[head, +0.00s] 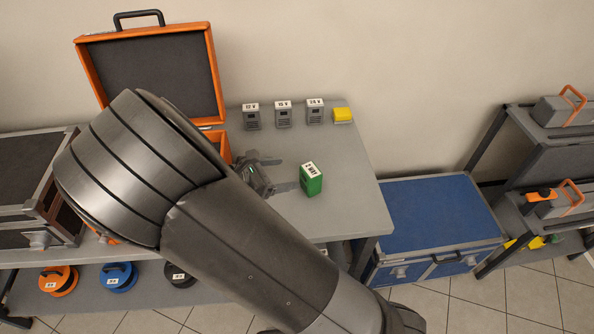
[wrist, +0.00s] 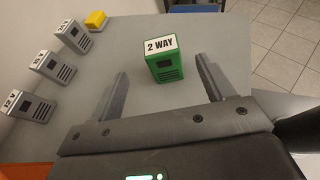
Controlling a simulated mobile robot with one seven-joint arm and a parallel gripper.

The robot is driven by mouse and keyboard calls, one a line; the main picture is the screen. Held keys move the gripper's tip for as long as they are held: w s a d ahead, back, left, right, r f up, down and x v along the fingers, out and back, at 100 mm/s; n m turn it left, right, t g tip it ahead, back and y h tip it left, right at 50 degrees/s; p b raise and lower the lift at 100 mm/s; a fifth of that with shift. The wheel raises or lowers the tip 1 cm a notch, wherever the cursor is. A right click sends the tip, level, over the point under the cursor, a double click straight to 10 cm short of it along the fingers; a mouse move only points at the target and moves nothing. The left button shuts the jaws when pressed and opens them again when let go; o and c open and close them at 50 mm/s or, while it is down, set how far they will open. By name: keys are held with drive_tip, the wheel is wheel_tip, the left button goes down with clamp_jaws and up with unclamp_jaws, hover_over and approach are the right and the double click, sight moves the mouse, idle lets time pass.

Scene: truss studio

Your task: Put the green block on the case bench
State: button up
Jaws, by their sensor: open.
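The green block (head: 311,181) has a white "2 WAY" label and stands on the grey table. It also shows in the wrist view (wrist: 165,60), upright, just beyond the space between my fingers. My gripper (head: 283,178) is open and empty, with its fingers pointing toward the block; in the wrist view its fingertips (wrist: 162,75) lie on either side of the gap in front of the block. The grey bench top (head: 352,190) carries the block. No label in view tells which surface is the case bench; a blue case (head: 440,215) stands on the right.
Grey labelled packs (head: 283,117) and a yellow block (head: 342,115) stand at the table's back. An open orange case (head: 215,75) is behind my arm. A rack (head: 548,150) with grey cases stands at the far right. The table right of the block is clear.

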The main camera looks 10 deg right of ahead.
drive_tip(key=v, duration=0.4)
drive_tip(key=s+d+r+m+g+y, duration=0.2)
drive_tip(key=s+d+r+m+y, duration=0.1)
drive_tip(key=d+m+y, duration=0.15)
drive_tip(key=s+d+r+m+g+y, duration=0.3)
drive_tip(key=d+m, duration=0.3)
drive_tip(key=s+d+r+m+t+y, duration=0.5)
drive_tip(key=s+r+m, duration=0.6)
drive_tip(key=r+m, duration=0.1)
drive_tip(key=shift+d, duration=0.2)
drive_tip(key=shift+c, duration=0.3)
idle(0.5)
